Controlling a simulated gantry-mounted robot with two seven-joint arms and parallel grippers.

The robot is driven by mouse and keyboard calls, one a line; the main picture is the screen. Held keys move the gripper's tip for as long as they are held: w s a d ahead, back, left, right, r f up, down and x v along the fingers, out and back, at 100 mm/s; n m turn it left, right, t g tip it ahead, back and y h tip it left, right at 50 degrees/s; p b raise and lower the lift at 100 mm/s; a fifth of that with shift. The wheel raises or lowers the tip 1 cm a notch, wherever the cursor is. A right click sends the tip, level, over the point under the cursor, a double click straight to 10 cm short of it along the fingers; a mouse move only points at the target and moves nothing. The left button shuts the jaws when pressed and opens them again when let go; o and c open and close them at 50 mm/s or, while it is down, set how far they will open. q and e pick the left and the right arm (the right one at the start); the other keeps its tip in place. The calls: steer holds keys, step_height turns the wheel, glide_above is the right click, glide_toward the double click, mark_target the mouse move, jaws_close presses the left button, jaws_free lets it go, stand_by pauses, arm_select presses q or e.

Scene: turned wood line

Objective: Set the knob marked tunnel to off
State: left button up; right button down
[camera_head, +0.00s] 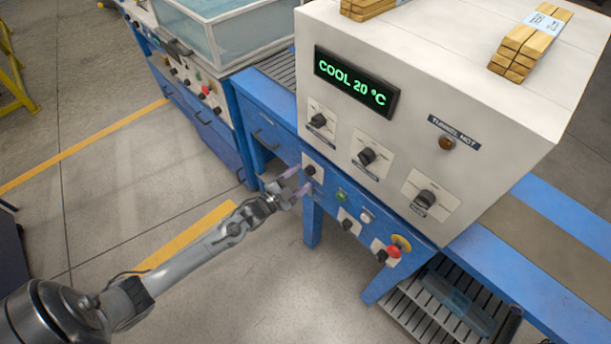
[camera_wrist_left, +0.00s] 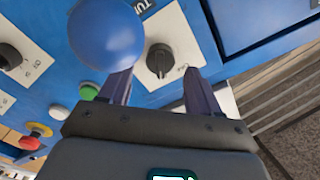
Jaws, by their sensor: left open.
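The knob marked tunnel is a small black rotary knob (camera_wrist_left: 160,60) on a white plate in the left wrist view; its label is partly cut to "TUN". It also shows in the head view as the dark knob (camera_head: 309,171) at the left end of the blue front panel. The plate's small position marks are too small to read, so its setting is unclear. My left gripper (camera_wrist_left: 160,88) is open, its fingers either side of the knob in the picture, apparently short of it. In the head view the left gripper (camera_head: 290,184) is just left of the panel. My right gripper is out of view.
A blue ball (camera_wrist_left: 106,35) partly covers the plate and label in the left wrist view. A green button (camera_head: 341,196), white button (camera_head: 366,215) and red stop button (camera_head: 393,251) share the panel. The white housing (camera_head: 480,90) above has a display reading "COOL 20 °C" (camera_head: 355,82).

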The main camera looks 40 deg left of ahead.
mark_target(309, 172)
arm_select(q)
steer(key=shift+w+d, duration=0.15)
steer(key=shift+w, duration=1.25)
steer(key=c, duration=1)
steer(key=shift+c, duration=0.2)
